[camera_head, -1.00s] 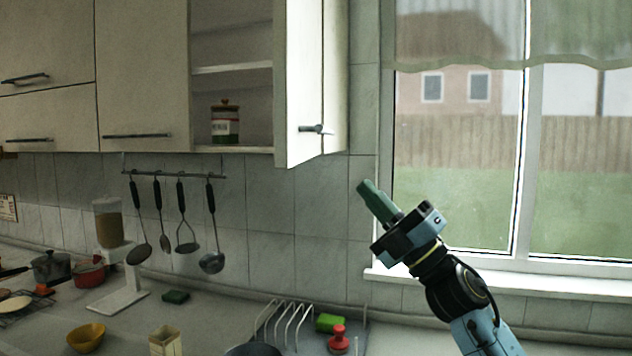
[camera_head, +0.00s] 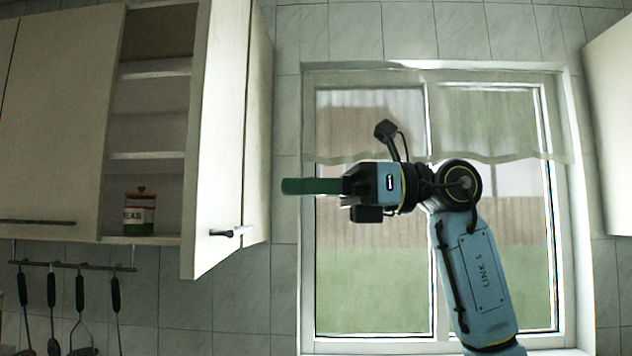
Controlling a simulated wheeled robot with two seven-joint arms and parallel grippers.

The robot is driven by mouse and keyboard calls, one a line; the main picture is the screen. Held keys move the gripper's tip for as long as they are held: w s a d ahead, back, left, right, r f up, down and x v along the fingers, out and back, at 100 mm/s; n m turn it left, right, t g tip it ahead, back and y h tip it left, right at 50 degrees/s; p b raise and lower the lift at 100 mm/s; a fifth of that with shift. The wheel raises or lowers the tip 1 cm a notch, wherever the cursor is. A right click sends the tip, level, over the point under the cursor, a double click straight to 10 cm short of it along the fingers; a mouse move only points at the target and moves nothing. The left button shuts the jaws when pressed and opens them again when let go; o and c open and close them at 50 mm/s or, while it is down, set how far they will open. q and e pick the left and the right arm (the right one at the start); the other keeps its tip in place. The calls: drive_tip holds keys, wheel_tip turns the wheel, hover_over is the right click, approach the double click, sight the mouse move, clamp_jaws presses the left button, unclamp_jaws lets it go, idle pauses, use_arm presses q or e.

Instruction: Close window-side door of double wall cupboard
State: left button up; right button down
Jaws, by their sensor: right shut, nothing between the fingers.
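The double wall cupboard (camera_head: 150,240) hangs at the left, and its window-side door (camera_head: 218,130) stands open, swung outward toward me. The door's dark handle (camera_head: 228,232) is near its lower free edge. Shelves and a labelled jar (camera_head: 139,212) show in the open compartment. The other door (camera_head: 60,120) is closed. My right gripper (camera_head: 284,187) is shut and empty, with its green fingers pointing left. In the picture it is right of the open door and the cupboard's side, apart from the handle. My left gripper is out of view.
A window (camera_head: 400,280) with a short sheer curtain (camera_head: 375,125) is behind my right arm. Utensils hang from a rail (camera_head: 70,265) under the cupboard. Another cabinet (camera_head: 612,130) is at the right edge. The counter is out of view.

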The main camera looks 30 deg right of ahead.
sight(201, 185)
drive_tip(key=p+x, duration=0.2)
drive_tip(key=x, duration=0.7)
drive_tip(key=shift+a, duration=0.25)
